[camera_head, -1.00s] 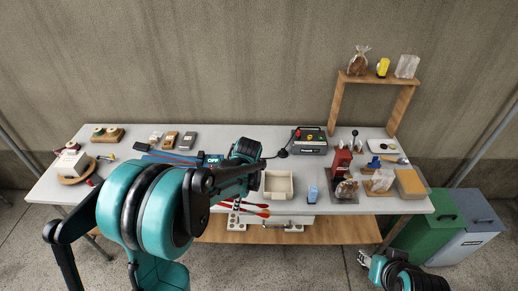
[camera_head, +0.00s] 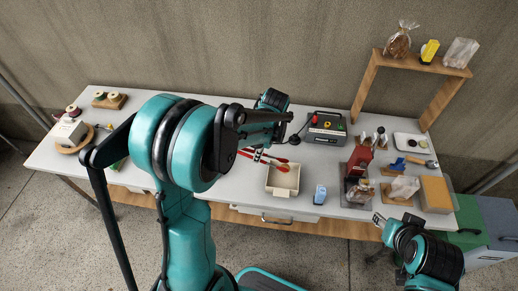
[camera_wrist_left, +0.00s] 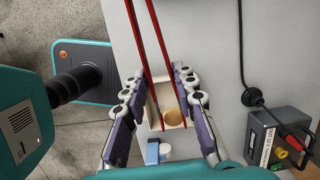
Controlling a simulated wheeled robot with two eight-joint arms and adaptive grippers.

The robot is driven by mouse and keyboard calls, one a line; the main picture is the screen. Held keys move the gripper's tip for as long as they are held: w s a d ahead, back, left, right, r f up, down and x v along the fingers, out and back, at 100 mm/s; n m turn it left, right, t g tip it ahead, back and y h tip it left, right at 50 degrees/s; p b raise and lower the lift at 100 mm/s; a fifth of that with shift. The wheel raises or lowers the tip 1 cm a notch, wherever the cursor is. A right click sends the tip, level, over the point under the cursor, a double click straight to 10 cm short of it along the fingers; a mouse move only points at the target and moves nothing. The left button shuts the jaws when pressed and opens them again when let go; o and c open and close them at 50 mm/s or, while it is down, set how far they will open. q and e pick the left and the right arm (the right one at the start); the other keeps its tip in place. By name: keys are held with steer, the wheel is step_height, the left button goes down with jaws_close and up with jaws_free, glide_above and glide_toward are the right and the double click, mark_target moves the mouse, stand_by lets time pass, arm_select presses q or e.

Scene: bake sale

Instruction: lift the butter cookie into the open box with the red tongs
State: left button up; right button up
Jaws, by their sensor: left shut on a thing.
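The red tongs (camera_wrist_left: 157,45) run down from the top of the left wrist view, between the fingers of my left gripper (camera_wrist_left: 161,76), which is shut on them. In the head view their red ends (camera_head: 282,168) show at the back left of the open cream box (camera_head: 283,191). The box also shows in the left wrist view (camera_wrist_left: 151,117). The round tan butter cookie (camera_wrist_left: 172,117) appears within the box outline there; I cannot tell whether it rests inside or is above it. My right gripper (camera_head: 378,220) is off the table's front edge, its jaws unclear.
A light-blue item (camera_head: 320,195) stands right of the box. A dark device with coloured buttons (camera_head: 327,127) and its cable are behind. A red stand (camera_head: 358,162) and a wooden shelf (camera_head: 367,85) are at right. My left arm hides the table's middle left.

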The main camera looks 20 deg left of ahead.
arm_select(q)
step_height(320, 180, down, 7)
steer(key=b, duration=0.5)
steer(key=shift+f, duration=0.2)
steer(key=o, duration=0.4)
steer(key=shift+o, duration=0.2)
steer(key=shift+r, duration=0.1)
step_height(320, 180, up, 10)
steer(key=p, duration=0.7)
stand_by(0.5)
